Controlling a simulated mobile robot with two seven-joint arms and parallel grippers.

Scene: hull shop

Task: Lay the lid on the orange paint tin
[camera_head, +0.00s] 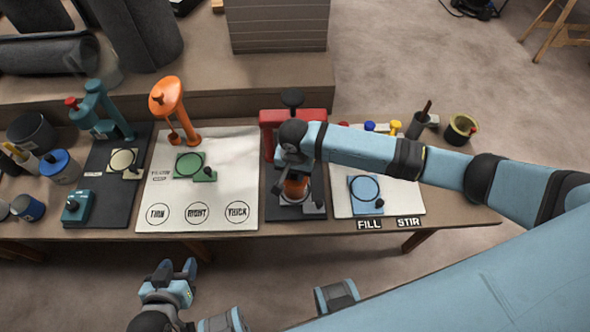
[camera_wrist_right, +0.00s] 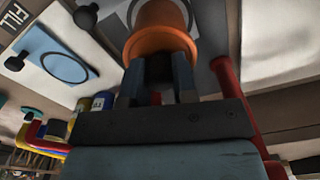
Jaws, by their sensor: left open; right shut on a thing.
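The orange paint tin (camera_head: 295,188) stands on the dark mat in front of the red press, partly hidden by my right gripper. In the right wrist view the tin (camera_wrist_right: 158,14) shows beyond the fingers, with a wider orange band (camera_wrist_right: 160,42) at its near end. My right gripper (camera_head: 290,172) is directly over the tin, its fingers shut on a dark piece (camera_wrist_right: 158,68), seemingly the lid's knob. The lid's edge is hard to tell from the tin's rim. My left gripper (camera_head: 178,270) is open and empty in front of the table, away from the tin.
The red press (camera_head: 293,120) stands just behind the tin. A white board (camera_head: 225,145) lies to the left, and a board with a blue square (camera_head: 365,188) lies to the right. An orange stand (camera_head: 167,98), a teal stand (camera_head: 103,110) and several pots stand further out.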

